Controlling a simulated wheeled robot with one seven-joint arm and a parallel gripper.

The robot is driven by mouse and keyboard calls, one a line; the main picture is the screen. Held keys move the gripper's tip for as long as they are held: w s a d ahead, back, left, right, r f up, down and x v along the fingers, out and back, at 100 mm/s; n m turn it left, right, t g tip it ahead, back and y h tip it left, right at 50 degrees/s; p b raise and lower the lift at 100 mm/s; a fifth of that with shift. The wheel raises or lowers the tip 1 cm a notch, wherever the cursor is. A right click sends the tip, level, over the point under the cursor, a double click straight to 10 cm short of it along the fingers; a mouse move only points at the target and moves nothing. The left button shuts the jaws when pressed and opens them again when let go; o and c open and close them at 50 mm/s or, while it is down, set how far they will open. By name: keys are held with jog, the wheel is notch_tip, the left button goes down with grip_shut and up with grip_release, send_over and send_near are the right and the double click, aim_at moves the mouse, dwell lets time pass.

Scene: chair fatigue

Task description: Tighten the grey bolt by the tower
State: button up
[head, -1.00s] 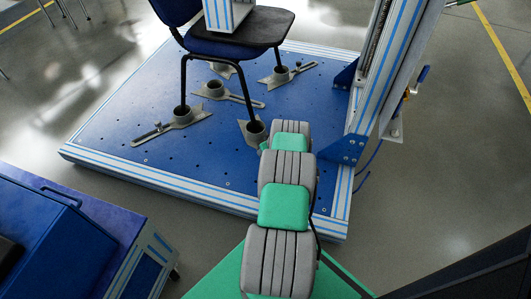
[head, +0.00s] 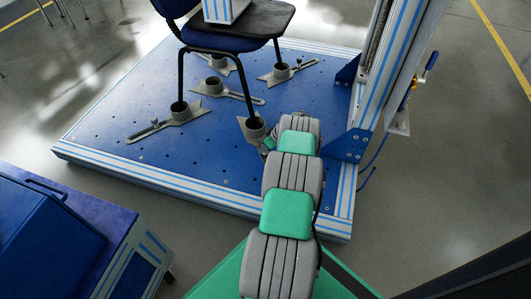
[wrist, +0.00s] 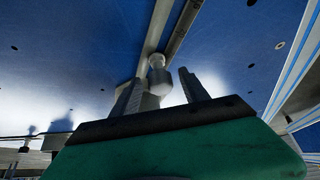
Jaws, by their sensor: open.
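The grey bolt (wrist: 160,84) shows in the wrist view between the two fingers of my gripper (wrist: 158,78), which is open. There is a visible gap to the right finger; I cannot tell whether the left finger touches the bolt. The bolt stands by a slotted grey clamp bar (wrist: 183,22). In the head view my arm hides the bolt and most of my gripper, beside the grey foot cup (head: 255,128) nearest the tower (head: 388,65). The tower is a tall blue and silver column at the right of the platform.
A chair (head: 215,43) stands on the blue perforated platform (head: 100,135), its legs in grey cups. Several other clamps (head: 165,125) lie around it. A blue case (head: 45,235) sits at lower left. A hand crank (head: 430,62) is on the tower's right side. Grey floor is open at right.

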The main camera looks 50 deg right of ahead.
dwell(0.3)
jog(key=shift+n, duration=0.3)
jog(key=shift+f+b, duration=0.2)
jog(key=shift+b, duration=0.75)
jog(key=shift+d+n+y+b, duration=0.1)
jog(key=shift+n+y+b, duration=0.2)
jog(key=shift+b, duration=0.05)
jog(key=shift+n+b, duration=0.3)
jog(key=shift+b, duration=0.4)
jog(key=shift+d+f+n+y+b, duration=0.1)
jog(key=shift+n+y+b, duration=0.25)
jog(key=shift+n, duration=0.35)
jog(key=shift+r+n+g+y+p, duration=0.3)
jog(key=shift+r+n+y+p, duration=0.05)
jog(key=shift+n, duration=0.35)
jog(key=shift+c, duration=0.3)
